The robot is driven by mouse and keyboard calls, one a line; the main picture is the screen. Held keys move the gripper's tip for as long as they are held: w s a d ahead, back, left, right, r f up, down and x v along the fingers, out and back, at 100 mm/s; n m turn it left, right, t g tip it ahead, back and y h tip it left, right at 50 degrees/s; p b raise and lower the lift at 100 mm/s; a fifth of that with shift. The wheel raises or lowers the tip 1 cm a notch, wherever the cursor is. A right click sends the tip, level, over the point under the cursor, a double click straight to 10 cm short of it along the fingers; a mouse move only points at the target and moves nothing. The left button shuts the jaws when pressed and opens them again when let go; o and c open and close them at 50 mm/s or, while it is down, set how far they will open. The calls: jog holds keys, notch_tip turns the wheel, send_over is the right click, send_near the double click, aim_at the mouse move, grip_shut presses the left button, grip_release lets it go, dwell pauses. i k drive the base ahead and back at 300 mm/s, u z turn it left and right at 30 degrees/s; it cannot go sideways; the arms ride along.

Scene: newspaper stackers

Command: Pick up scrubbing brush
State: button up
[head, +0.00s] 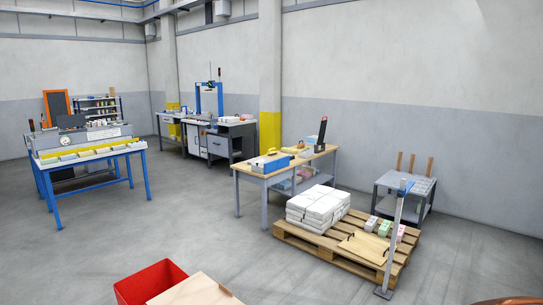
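I cannot make out a scrubbing brush for certain in the head view; the small items on the tables are too far off to tell apart. A wooden-topped workbench (252,172) in the middle holds a blue-and-white box (270,163), a small yellow item (297,147) and a dark upright object (322,132). My gripper is not in view.
A pallet (315,248) carries white bundles (318,207); a grey post (393,235) stands at its front right. A red bin (157,279) and a wooden surface (200,290) are close below. A blue-legged table (95,150) stands left. Floor between is clear.

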aim_at(274, 153)
jog(key=z, duration=0.95)
jog(key=i, duration=3.55)
jog(key=u, duration=2.4)
jog(key=i, duration=2.5)
